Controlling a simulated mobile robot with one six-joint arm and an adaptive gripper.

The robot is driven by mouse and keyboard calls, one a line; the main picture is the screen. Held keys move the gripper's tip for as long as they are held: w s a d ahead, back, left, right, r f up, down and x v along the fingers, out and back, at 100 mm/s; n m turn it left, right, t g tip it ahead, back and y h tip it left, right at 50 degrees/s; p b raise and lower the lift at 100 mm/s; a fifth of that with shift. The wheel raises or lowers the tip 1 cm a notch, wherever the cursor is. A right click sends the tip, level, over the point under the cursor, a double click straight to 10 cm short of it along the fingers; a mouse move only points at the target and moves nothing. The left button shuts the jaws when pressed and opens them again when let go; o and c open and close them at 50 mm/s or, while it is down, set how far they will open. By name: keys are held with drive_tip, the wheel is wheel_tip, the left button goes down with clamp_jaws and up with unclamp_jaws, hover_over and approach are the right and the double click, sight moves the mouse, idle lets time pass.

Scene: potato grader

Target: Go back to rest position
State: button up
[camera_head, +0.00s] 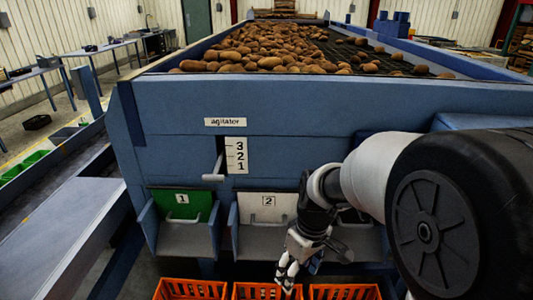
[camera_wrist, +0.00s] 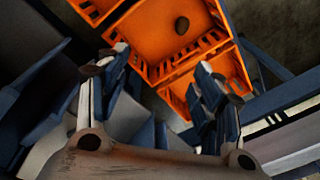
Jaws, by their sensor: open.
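My gripper (camera_head: 290,275) hangs pointing down in front of chute 2 in the head view, above the orange crates, and is partly overlapped by my own arm links. In the wrist view my gripper (camera_wrist: 160,62) shows its two fingers spread apart with nothing between them. Beyond the fingers lie orange crates (camera_wrist: 142,62), and one holds a single dark potato (camera_wrist: 182,25). My arm reaches in from the right side of the head view.
The blue grader carries many potatoes (camera_head: 270,48). Its front has an agitator lever (camera_head: 213,178) beside a 3-2-1 scale (camera_head: 235,156). Below are a green gate 1 (camera_head: 180,205), a white gate 2 (camera_head: 266,208) and a third gate, partly hidden by my arm. Orange crates (camera_head: 190,290) stand underneath.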

drive_tip(key=s+d+r+m+t, duration=0.2)
drive_tip(key=s+r, duration=0.4)
drive_tip(key=s, duration=0.3)
drive_tip(key=s+d+r+m+t+h, duration=0.1)
drive_tip(key=s+d+r+m, duration=0.3)
drive_tip(key=s, duration=0.5)
wheel_tip(320, 180, up, 3)
drive_tip(key=shift+s+d+f+m+t, duration=0.25)
drive_tip(key=shift+d+m+t, duration=0.1)
drive_tip(key=shift+m+t, duration=0.45)
